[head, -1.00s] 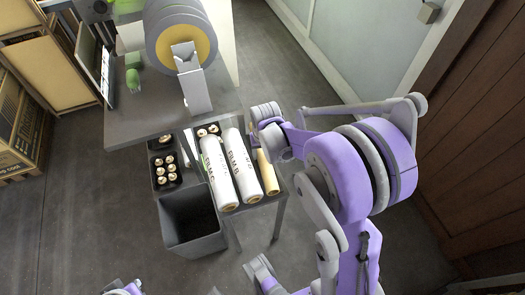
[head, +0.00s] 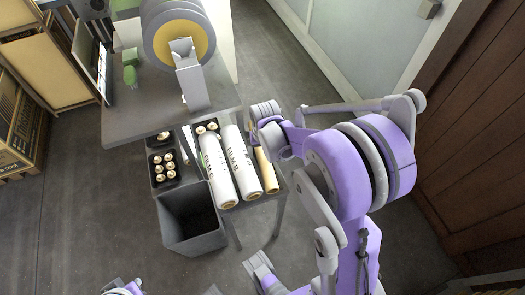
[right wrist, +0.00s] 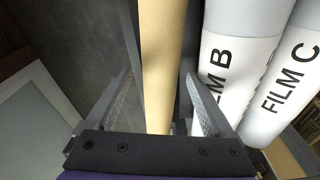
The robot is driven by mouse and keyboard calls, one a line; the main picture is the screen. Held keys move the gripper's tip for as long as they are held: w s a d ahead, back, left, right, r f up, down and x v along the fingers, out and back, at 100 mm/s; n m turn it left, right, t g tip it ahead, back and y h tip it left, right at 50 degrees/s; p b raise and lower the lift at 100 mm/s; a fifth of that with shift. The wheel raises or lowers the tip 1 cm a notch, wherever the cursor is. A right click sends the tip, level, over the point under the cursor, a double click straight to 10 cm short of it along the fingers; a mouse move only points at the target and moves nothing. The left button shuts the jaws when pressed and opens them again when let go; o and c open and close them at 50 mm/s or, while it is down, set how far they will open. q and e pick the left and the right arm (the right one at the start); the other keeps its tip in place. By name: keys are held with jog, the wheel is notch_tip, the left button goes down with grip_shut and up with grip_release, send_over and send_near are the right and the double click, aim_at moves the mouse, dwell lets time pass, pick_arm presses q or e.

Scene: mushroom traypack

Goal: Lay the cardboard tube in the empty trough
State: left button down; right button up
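The tan cardboard tube (head: 266,171) lies beside two white film rolls, at the right edge of the lower table. In the right wrist view the tube (right wrist: 164,65) runs lengthwise between the fingers of my right gripper (right wrist: 158,80). The fingers stand apart, one on each side, with a dark gap at the left; no firm grip shows. In the head view my right gripper (head: 270,140) is at the tube's far end, partly hidden by its own wrist. I cannot single out the empty trough.
The roll marked FILM B (head: 236,158) lies close beside the tube, and FILM C (head: 217,172) beyond it. Black trays of mushrooms (head: 162,176) stand at the left. A grey open bin (head: 190,244) stands in front. The upper table (head: 140,122) carries a large roll machine (head: 158,40).

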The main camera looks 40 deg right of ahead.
pick_arm(q)
notch_tip(320, 180, up, 3)
jog(key=shift+f+p, duration=0.1)
jog(key=shift+p, duration=1.15)
pick_arm(e)
notch_tip(320, 180, up, 11)
jog(key=s, duration=0.1)
jog(key=shift+a+f, duration=0.15)
jog(key=shift+a, duration=0.1)
jog(key=shift+s, duration=0.1)
pick_arm(q)
notch_tip(320, 180, up, 12)
jog(key=w+p, duration=0.2)
jog(key=p, duration=0.8)
jog(key=shift+t+p, duration=0.3)
jog(key=shift+p, duration=0.05)
pick_arm(e)
jog(key=s+a+r+n+t, duration=0.4)
jog(key=s+a+r+n, duration=0.1)
jog(key=s+a+r, duration=0.6)
notch_tip(320, 180, up, 2)
jog(key=shift+s+a+r+n+y, duration=0.15)
jog(key=shift+s+a+n+y, duration=0.2)
jog(key=shift+a, duration=0.85)
pick_arm(q)
jog(key=shift+f, duration=0.1)
